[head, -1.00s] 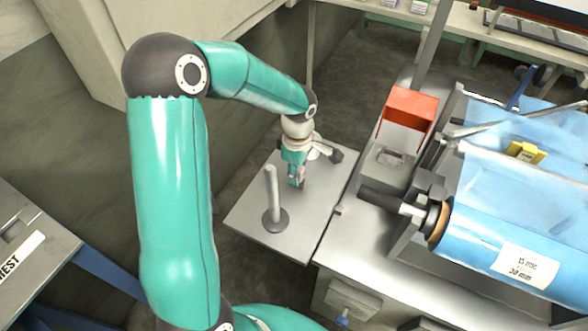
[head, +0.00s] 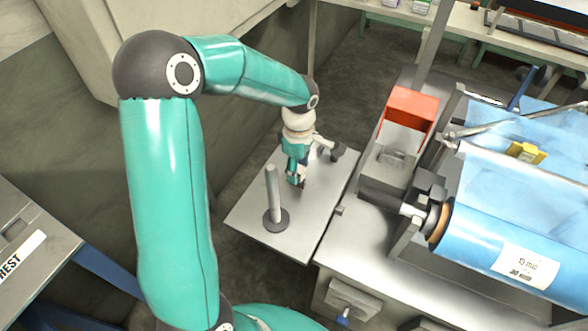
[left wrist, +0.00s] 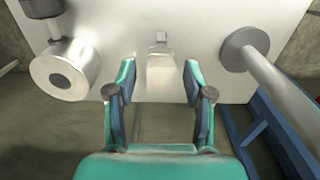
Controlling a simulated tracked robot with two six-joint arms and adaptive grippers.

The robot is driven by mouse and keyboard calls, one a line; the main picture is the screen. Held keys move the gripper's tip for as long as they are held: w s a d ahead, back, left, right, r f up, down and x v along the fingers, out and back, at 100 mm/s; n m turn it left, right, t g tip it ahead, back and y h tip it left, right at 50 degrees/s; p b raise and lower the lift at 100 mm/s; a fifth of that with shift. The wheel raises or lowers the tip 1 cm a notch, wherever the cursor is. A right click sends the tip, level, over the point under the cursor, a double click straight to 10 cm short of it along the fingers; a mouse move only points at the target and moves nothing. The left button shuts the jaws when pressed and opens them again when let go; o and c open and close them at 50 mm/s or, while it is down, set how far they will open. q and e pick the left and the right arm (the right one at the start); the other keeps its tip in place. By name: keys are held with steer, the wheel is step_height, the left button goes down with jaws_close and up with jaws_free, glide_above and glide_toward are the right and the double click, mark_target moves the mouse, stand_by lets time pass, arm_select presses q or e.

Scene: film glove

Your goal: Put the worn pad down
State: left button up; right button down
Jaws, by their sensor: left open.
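My left gripper (head: 297,180) points down over a grey plate (head: 318,230) in the head view. In the left wrist view the gripper (left wrist: 160,82) is open, with one finger on each side of a pale block (left wrist: 160,75), which seems to be the worn pad. Gaps show between the block and both fingertips. The block appears to lie on the plate (left wrist: 215,25) near its edge, though its exact contact is hard to tell. In the head view my gripper hides the block. My right gripper is not in view.
An upright post (head: 272,190) on a round base stands close to my gripper; the wrist view shows it at right (left wrist: 275,75). A metal cylinder (left wrist: 65,70) stands on the other side. An orange holder (head: 408,108) and a blue film roll (head: 500,238) are at right.

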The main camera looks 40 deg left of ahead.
mark_target(299, 167)
arm_select(q)
step_height(299, 167, up, 10)
stand_by(0.3)
steer(key=shift+w+p, duration=0.1)
steer(key=shift+p, duration=0.2)
